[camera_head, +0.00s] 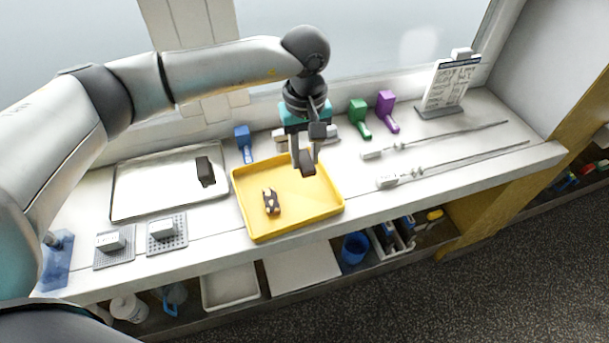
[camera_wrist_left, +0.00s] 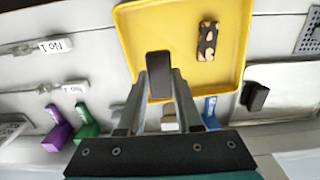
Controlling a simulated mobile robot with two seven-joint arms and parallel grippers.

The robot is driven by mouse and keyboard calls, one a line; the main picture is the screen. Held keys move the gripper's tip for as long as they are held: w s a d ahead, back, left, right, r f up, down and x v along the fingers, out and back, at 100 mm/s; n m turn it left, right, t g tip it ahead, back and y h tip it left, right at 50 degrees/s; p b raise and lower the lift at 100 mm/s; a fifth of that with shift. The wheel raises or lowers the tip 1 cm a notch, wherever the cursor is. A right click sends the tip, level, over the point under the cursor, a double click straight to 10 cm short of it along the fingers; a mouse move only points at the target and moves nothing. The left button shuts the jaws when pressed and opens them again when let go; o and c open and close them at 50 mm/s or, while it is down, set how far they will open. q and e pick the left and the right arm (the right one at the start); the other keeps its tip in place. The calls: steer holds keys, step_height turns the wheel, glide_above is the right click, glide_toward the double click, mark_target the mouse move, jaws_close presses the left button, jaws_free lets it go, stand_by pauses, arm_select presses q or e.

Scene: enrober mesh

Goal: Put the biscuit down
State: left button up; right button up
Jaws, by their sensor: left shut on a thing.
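My left gripper (camera_head: 310,152) is shut on a dark brown biscuit (camera_head: 306,165). The biscuit also shows between the fingertips in the left wrist view (camera_wrist_left: 158,70). It appears above the right back part of a yellow tray (camera_head: 253,234); I cannot tell how high. A dark piece with pale patches (camera_head: 271,202) lies in the yellow tray, apart from the held biscuit; it also shows in the left wrist view (camera_wrist_left: 207,40). A dark block (camera_head: 205,171) is on the pale tray (camera_head: 135,205) to the left. My right gripper is out of view.
Blue (camera_head: 243,142), green (camera_head: 358,112) and purple (camera_head: 386,107) things stand along the back. Two thin rods with white tags (camera_head: 388,181) lie to the right. Two small mesh squares (camera_head: 182,245) with grey blocks are at the front left.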

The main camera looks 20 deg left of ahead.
mark_target(305, 186)
arm_select(q)
step_height(305, 186, down, 3)
steer(key=shift+r, duration=0.15)
steer(key=shift+f, duration=1.95)
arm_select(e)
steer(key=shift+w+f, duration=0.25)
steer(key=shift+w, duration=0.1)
arm_select(q)
steer(key=shift+b, duration=0.3)
steer(key=shift+f, duration=0.2)
steer(key=o, duration=1)
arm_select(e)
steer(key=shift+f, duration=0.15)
arm_select(q)
steer(key=shift+r, duration=0.15)
